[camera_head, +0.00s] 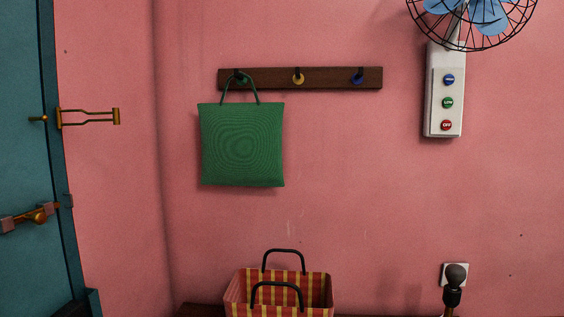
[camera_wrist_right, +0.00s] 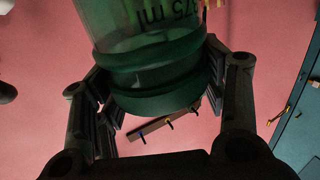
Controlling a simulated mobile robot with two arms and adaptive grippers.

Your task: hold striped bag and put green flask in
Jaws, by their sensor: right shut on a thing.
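The striped bag (camera_head: 236,293), red and yellow check with two black handles, stands open-topped at the bottom of the head view. Its lower part is cut off by the frame edge. The green flask (camera_wrist_right: 160,72), see-through with "375 ml" printed on it, is in the right wrist view. My right gripper (camera_wrist_right: 158,95) is shut on the flask, with dark fingers on both sides of its body. The flask's far end is outside the picture. Neither of my grippers shows in the head view, so the distance from flask to bag cannot be told.
A green cloth bag (camera_head: 242,145) hangs from a dark hook rail (camera_head: 330,78) above the striped bag. A fan (camera_head: 472,20) with a white button box (camera_head: 444,95) is at upper right. A dark-headed object (camera_head: 455,277) stands at lower right. A teal door (camera_head: 25,130) is at left.

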